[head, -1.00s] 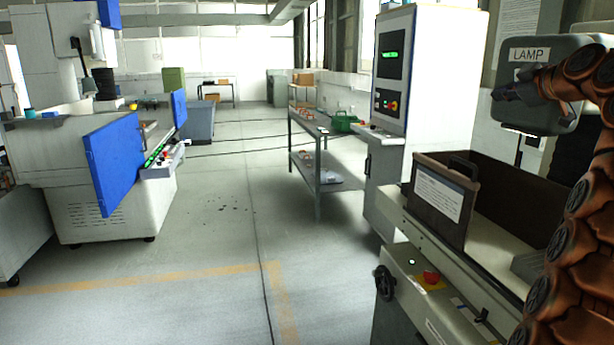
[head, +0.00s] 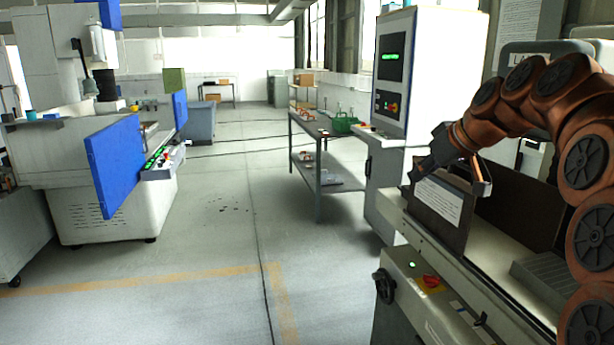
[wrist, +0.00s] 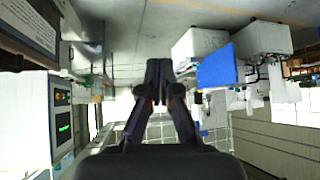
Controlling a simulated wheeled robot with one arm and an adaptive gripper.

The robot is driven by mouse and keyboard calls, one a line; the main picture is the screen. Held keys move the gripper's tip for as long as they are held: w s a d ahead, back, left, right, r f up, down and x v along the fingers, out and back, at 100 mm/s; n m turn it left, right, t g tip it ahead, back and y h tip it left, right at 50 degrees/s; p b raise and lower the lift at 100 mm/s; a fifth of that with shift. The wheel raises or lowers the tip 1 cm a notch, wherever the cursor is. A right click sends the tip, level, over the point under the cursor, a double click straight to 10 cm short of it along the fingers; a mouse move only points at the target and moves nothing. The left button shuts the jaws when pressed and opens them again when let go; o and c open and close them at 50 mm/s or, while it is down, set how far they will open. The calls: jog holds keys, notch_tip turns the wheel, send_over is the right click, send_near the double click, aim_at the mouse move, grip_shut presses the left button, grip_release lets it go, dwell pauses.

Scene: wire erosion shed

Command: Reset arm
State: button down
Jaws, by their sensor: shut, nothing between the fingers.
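My copper arm reaches in from the right side of the head view. My gripper (head: 414,176) is dark and points left and down, in front of the grey machine with the label panel. Its fingertips appear in front of the panel's upper left edge; I cannot tell whether they touch it. In the wrist view my gripper (wrist: 158,66) has its fingers together with nothing between them. The wrist picture is upside down.
The labelled panel (head: 440,205) stands on a machine with a red knob (head: 430,281). A tall white control cabinet (head: 432,80) stands behind. A shelf table (head: 318,150) holds a green basket (head: 345,123). A machine with blue doors (head: 116,162) stands left. The middle floor is clear.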

jog(key=s+a+f+m+g, duration=0.1)
jog(key=s+a+f+g, duration=0.2)
jog(key=s+a+f, duration=0.35)
jog(key=s+f+m+g+h, duration=0.1)
jog(key=s+f, duration=0.5)
jog(key=s, duration=0.6)
jog(key=s+d+f+m+g+h+p, duration=0.1)
jog(key=s+f+m+g+h, duration=0.1)
jog(key=s+f, duration=0.5)
jog(key=s+f+m+g+h, duration=0.1)
jog(key=s+f+g, duration=0.2)
jog(key=s, duration=1.4)
notch_tip(320, 180, down, 4)
jog(key=shift+s+d+f+m+h+p, duration=0.2)
jog(key=shift+s+m+h+p, duration=0.1)
jog(key=shift+s+p, duration=0.05)
